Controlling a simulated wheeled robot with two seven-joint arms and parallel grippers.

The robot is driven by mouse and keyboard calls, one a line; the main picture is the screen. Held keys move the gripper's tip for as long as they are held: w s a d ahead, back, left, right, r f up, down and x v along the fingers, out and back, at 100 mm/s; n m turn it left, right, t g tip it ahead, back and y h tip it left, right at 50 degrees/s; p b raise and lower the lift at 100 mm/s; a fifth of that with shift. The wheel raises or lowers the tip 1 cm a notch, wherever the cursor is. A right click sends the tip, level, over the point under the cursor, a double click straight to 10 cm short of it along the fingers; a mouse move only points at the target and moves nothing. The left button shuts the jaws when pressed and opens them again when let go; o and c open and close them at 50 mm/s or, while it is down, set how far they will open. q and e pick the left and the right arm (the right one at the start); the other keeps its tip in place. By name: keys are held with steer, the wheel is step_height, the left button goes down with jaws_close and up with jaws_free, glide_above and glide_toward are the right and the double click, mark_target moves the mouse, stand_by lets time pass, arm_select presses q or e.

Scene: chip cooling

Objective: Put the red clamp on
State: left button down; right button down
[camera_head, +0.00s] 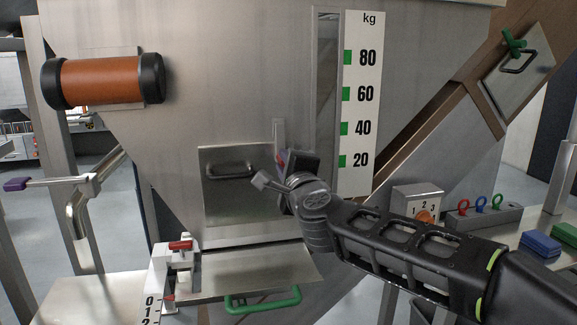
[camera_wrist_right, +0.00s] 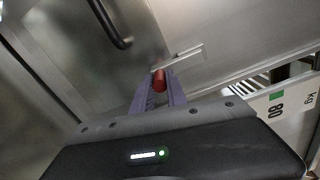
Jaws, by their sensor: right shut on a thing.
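My right gripper (camera_head: 281,166) is raised in front of the hopper, beside the right edge of a square metal hatch (camera_head: 222,200) with a dark handle. In the right wrist view, the purple fingers (camera_wrist_right: 159,92) are shut on a red clamp's rounded red end (camera_wrist_right: 159,80). A pale metal bar (camera_wrist_right: 188,60) shows just beyond the fingertips; I cannot tell whether it belongs to the clamp or touches the hopper. In the head view my wrist mostly hides the held part. Another red-handled clamp (camera_head: 180,245) sits lower left, by the flap's left end. My left gripper is not in view.
A metal flap (camera_head: 245,270) with a green handle (camera_head: 263,301) juts out below the hatch. A kg scale (camera_head: 359,105) stands right of the gripper. At right are a dial box (camera_head: 417,203) and a block with coloured rings (camera_head: 484,214).

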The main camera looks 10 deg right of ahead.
steer(key=shift+f, duration=0.1)
stand_by(0.3)
steer(key=c, duration=1.3)
jaws_free()
steer(key=shift+s, duration=0.1)
steer(key=s, duration=0.7)
steer(key=shift+s+d, duration=0.2)
steer(key=shift+s, duration=0.1)
